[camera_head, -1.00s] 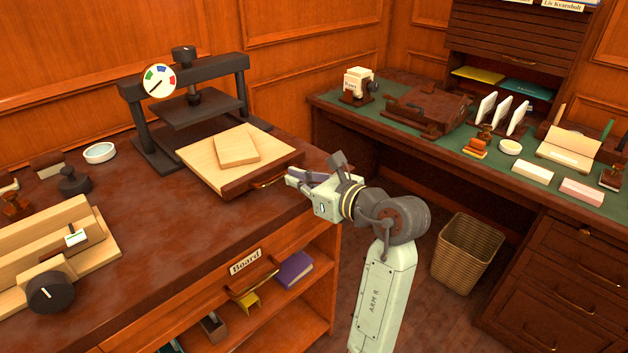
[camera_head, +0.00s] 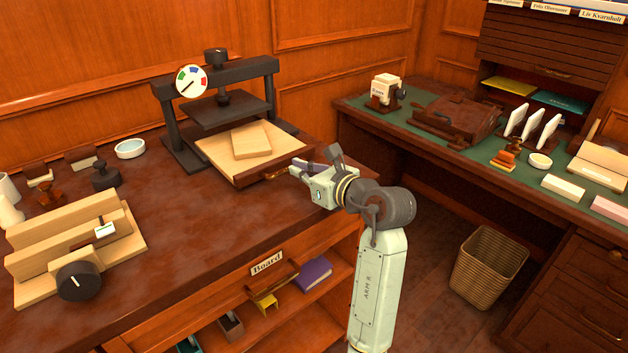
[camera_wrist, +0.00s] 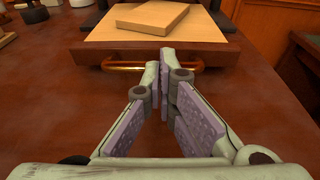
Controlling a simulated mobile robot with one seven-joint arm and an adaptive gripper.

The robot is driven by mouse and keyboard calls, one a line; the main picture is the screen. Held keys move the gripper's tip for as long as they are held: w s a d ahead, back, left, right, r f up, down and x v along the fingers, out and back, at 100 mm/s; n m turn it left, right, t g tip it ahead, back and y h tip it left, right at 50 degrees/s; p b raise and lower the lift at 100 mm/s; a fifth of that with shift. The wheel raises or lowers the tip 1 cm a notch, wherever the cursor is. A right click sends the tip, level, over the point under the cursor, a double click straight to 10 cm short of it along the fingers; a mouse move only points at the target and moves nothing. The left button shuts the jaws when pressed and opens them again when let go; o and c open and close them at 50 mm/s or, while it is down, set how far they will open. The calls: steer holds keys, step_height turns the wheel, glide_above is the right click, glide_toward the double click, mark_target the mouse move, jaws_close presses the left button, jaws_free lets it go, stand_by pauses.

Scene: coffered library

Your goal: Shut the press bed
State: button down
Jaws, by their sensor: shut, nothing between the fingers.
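The press (camera_head: 218,98) is a dark frame with a screw, a flat plate and a round dial, standing on the left bench. Its pale wooden bed (camera_head: 217,152) sticks partly out towards me, with a dark front edge and a brass handle (camera_wrist: 130,68). A small wooden block (camera_head: 252,141) lies on the bed. My gripper (camera_wrist: 160,58) is shut and empty. Its fingertips are at the bed's front edge, by the middle of the handle; whether they touch it is unclear. In the head view my gripper (camera_head: 297,167) partly hides the handle.
A wooden fixture with a black knob (camera_head: 78,281), stamps and a white dish (camera_head: 130,149) are on the bench's left. A shelf labelled Board (camera_head: 267,263) is below. The green-topped desk (camera_head: 420,125) stands right, with a wicker basket (camera_head: 488,266) on the floor.

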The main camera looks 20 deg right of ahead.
mark_target(267, 148)
steer(key=x, duration=0.4)
steer(key=r+x, duration=0.1)
steer(key=x, duration=0.3)
steer(key=r+x, duration=0.1)
steer(key=x, duration=0.3)
steer(key=shift+w+r+p, duration=0.25)
steer(key=shift+r+p, duration=0.05)
steer(key=shift+p, duration=0.1)
steer(key=shift+s+d, duration=0.1)
